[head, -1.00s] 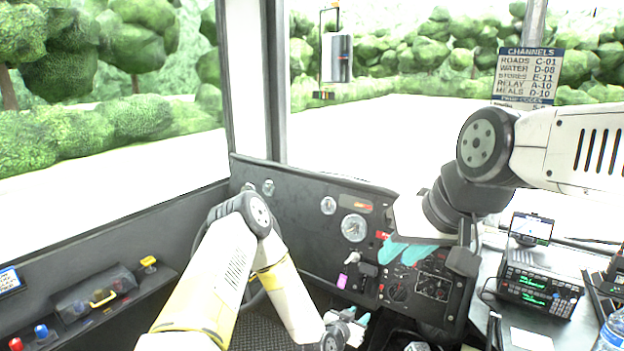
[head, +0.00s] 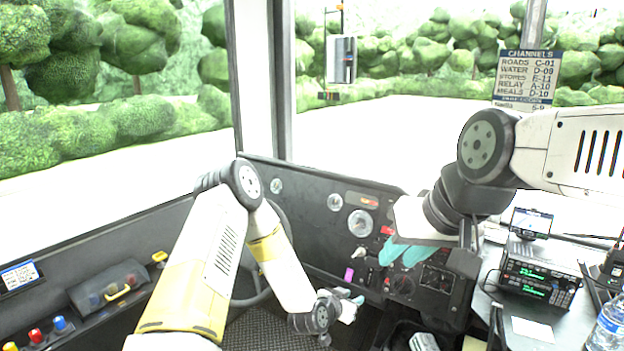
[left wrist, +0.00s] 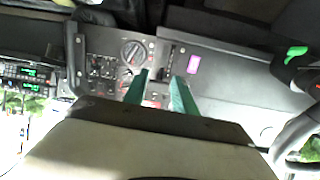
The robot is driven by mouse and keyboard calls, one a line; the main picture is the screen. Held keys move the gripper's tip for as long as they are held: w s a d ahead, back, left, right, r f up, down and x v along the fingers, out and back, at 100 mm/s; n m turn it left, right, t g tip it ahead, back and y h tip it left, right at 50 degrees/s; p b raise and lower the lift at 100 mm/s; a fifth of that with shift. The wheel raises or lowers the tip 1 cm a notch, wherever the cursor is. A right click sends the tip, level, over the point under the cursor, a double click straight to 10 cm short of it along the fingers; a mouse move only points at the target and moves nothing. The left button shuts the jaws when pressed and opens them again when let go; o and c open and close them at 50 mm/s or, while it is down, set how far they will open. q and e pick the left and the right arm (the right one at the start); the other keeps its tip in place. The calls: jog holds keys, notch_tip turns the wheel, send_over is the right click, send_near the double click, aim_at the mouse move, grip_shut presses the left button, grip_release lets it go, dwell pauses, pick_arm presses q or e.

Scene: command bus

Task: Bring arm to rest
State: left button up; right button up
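My left arm reaches in from the left and bends down at its elbow. My left gripper (head: 354,298) is small in the head view, low in front of the dashboard and above the dark floor. In the left wrist view its two green fingers (left wrist: 160,76) stand apart with nothing between them. My right arm comes in from the right. My right gripper (head: 402,258) has two teal fingers, spread and empty, in front of the dashboard's right part. The head view does not show whether they touch the panel.
The dashboard (head: 310,215) carries gauges, knobs and a pink tag. A steering wheel (head: 286,225) is partly behind my left arm. A radio (head: 540,275), a small screen (head: 531,222) and a bottle (head: 606,328) stand at right. A ledge at left holds coloured buttons (head: 36,336).

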pick_arm(q)
jog(key=s+a+r+n+g+y, duration=0.1)
jog(key=a+r, duration=0.4)
jog(key=r, duration=0.4)
jog(key=s+a+r+y, duration=0.2)
jog(key=a+r, duration=0.3)
jog(key=r, duration=0.3)
jog(key=s+a+r+n+g+y, duration=0.1)
jog(key=a+r, duration=0.5)
jog(key=r, duration=0.3)
jog(key=s+a+r+n+g, duration=0.1)
jog(key=s+a+r, duration=0.4)
jog(key=s, duration=0.7)
jog(key=s+a+r+n+g+y, duration=0.1)
jog(key=s+a+r+n, duration=0.2)
jog(key=s, duration=1)
notch_tip(320, 180, up, 3)
jog(key=shift+s+a+f+n, duration=0.15)
jog(key=shift+a+n, duration=0.25)
jog(key=shift+a, duration=0.65)
